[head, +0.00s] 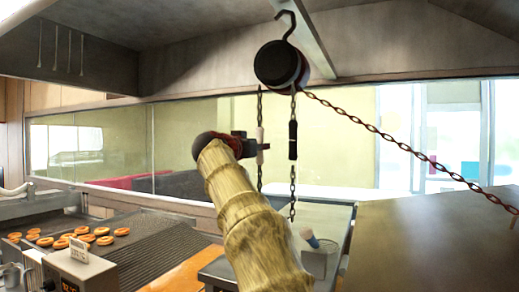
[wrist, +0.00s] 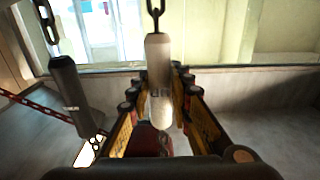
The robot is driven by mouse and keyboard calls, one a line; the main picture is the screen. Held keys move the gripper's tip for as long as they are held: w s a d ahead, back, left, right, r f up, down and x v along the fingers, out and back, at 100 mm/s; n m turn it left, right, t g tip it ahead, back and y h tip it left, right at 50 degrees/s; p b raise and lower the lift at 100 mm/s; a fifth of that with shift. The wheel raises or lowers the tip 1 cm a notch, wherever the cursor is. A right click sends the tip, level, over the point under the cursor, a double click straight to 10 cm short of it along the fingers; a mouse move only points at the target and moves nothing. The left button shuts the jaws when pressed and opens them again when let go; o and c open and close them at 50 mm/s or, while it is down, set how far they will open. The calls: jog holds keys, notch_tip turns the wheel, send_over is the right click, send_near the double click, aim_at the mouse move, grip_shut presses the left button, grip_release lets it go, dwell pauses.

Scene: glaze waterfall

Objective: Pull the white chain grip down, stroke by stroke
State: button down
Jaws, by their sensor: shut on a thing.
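A chain hoist (head: 282,65) hangs by a hook from a beam at the top of the head view. Two chains hang below it. The white chain grip (head: 260,140) is on the left chain, and a black grip (head: 293,140) is on the right chain at about the same height. My gripper (head: 250,146) is at the white grip. In the wrist view the white grip (wrist: 158,60) stands upright between the two fingers, which are shut on it. The black grip (wrist: 75,95) is apart, to the left of the fingers.
A rusty chain (head: 400,149) runs from the hoist down to the right. A table with a blue-and-white brush (head: 309,238) in a container stands below. A conveyor with several doughnuts (head: 80,233) is at the left, and a large brown surface (head: 430,235) is at the right.

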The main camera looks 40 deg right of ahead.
notch_tip(320, 180, down, 16)
jog(key=b, duration=0.8)
jog(key=shift+w, duration=0.15)
dwell(0.4)
notch_tip(320, 180, up, 18)
jog(key=p, duration=1.1)
